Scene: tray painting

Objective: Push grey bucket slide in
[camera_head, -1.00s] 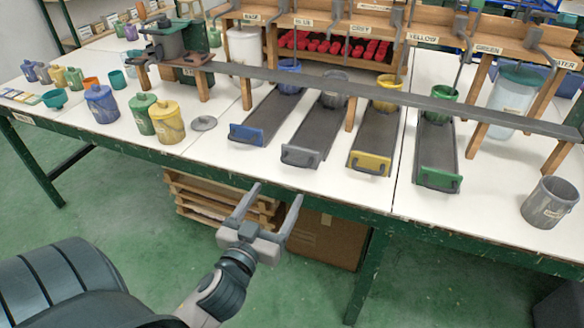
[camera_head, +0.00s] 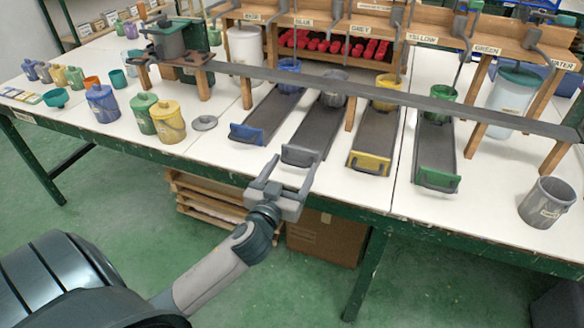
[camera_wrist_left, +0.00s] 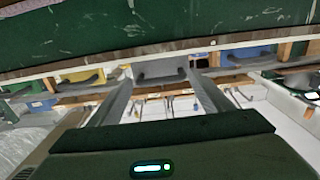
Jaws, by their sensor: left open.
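The grey slide (camera_head: 320,127) is a long dark tray on the white table, with a grey front panel and handle (camera_head: 298,156) near the table's front edge. The grey bucket (camera_head: 333,90) stands at its far end, under the shelf. My left gripper (camera_head: 292,164) is open and empty, just in front of the grey panel, its fingers pointing at it. In the left wrist view the grey panel (camera_wrist_left: 160,72) shows between and beyond the two fingers (camera_wrist_left: 160,92). I cannot tell whether they touch it. My right gripper is not in view.
The blue slide (camera_head: 266,119) lies to the left; the yellow slide (camera_head: 378,132) and green slide (camera_head: 434,146) lie to the right. A long grey bar (camera_head: 400,97) crosses above them. A loose grey bucket (camera_head: 548,203) stands at the right. Lidded pots (camera_head: 167,122) stand at the left.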

